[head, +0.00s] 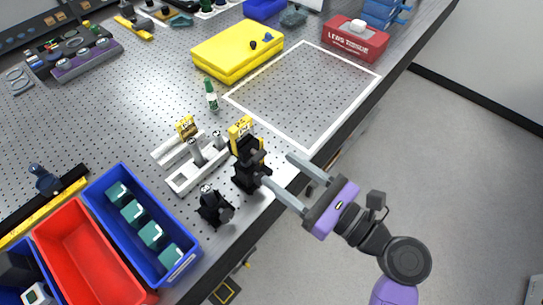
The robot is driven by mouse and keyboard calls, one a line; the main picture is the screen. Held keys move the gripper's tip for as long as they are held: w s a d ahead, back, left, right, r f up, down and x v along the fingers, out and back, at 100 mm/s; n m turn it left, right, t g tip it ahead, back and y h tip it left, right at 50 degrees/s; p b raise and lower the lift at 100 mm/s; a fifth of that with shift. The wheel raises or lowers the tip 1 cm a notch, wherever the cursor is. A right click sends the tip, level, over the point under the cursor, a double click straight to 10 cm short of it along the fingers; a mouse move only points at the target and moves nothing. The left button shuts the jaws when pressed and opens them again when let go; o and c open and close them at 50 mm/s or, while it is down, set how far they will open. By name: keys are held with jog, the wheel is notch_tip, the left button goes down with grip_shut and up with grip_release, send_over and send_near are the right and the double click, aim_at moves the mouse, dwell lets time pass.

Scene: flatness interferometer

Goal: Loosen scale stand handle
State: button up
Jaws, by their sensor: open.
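A black stand (250,168) with a yellow piece at its top stands near the table's front edge, beside a white fixture. I take it to be the scale stand; a small dark knob or handle on its right side faces my gripper. My gripper (285,172) has a purple body and two grey fingers, and it is open. Its fingers point left toward the stand. The nearer fingertip is close to the stand's lower right side; I cannot tell whether it touches. The other fingertip is apart from the stand, to its upper right.
The white fixture (186,176) holds metal posts. A blue bin (120,215) and a red bin (88,250) lie at lower left. A yellow case (237,55) and a tissue box (354,38) are farther back. The white-outlined area (305,95) is clear.

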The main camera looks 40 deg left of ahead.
aim_at(262, 158)
jog(key=shift+w+a+p, duration=0.15)
jog(key=shift+a+p, duration=0.15)
jog(key=shift+a, duration=2)
grip_shut()
